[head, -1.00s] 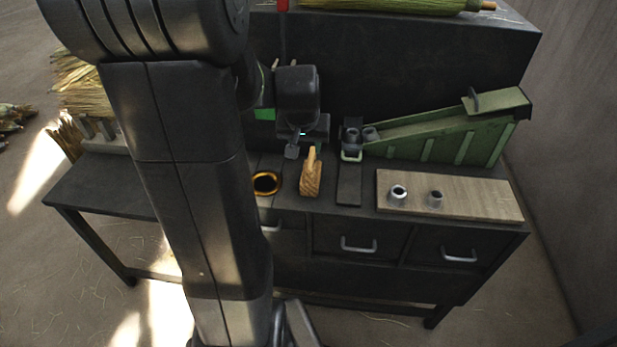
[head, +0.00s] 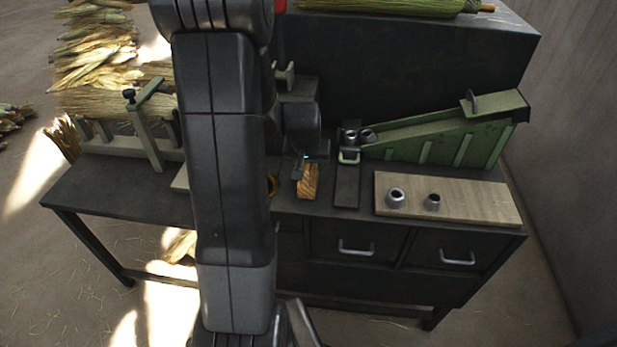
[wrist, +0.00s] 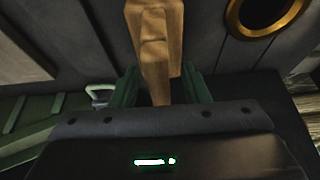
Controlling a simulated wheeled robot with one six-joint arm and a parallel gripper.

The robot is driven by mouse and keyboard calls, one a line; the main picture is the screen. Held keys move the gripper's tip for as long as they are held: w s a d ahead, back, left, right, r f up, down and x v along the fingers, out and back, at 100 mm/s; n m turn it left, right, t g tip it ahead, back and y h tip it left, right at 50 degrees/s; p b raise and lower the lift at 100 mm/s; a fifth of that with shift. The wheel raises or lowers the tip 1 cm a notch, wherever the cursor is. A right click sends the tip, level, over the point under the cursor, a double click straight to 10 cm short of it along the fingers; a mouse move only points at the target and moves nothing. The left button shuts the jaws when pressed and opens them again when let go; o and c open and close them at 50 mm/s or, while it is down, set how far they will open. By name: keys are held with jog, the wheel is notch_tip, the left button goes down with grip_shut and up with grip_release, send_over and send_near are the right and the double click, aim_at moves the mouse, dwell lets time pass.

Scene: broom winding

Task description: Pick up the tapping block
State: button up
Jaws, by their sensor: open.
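The tapping block (head: 308,182), a wooden block with striped grain, stands on the dark bench top; my gripper hides its upper part in the head view. In the wrist view the block (wrist: 155,45) lies in the middle, running down between my two green fingers. My gripper (head: 302,171) is at the block from above and behind. In the wrist view my gripper (wrist: 161,90) is open, with a finger on each side of the wood. A gap shows at the left finger; whether the right finger touches cannot be told.
A brass-coloured ring (wrist: 262,15) lies close beside the block, partly behind my arm in the head view (head: 272,185). A dark strip (head: 347,187) and a wooden board (head: 460,200) with two metal rings lie to the right. A green sloped fixture (head: 440,140) stands behind.

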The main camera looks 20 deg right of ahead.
grip_shut()
dwell(0.3)
